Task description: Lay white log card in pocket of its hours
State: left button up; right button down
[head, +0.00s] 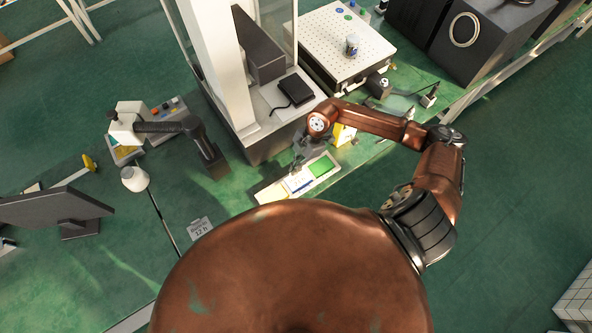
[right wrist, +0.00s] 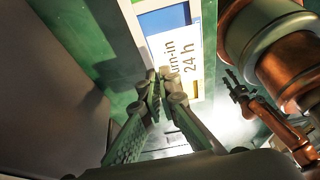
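The white log card (right wrist: 186,62), printed "…urn-in 24 h", lies at or just above the blue pocket (right wrist: 165,20) in the right wrist view. In the head view the card (head: 297,180) covers much of that pocket, leaving a blue strip. My right gripper (right wrist: 163,86) has its fingertips together at the card's near edge and appears to pinch it. The right gripper also shows small in the head view (head: 297,166). The pocket tray (head: 266,194) has a green pocket (head: 321,167) to the right. My left gripper (right wrist: 238,88) shows small in the right wrist view, its fingers unclear.
A grey card (head: 201,228) marked "12 h" is at the bench's front. A tall white-framed machine (head: 220,70) stands behind the tray. A yellow box (head: 343,134) is close behind my right gripper. A lamp (head: 134,178) and monitor (head: 50,206) are at left.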

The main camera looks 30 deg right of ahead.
jog(key=shift+w+d+f, duration=0.15)
jog(key=shift+d+f, duration=0.1)
jog(key=shift+f, duration=0.15)
notch_tip(320, 180, down, 3)
jog(key=shift+w+f, duration=0.1)
jog(key=c, duration=2.2)
grip_release()
jog(key=shift+o, duration=0.2)
jog(key=v, duration=1.2)
jog(key=shift+d, duration=0.1)
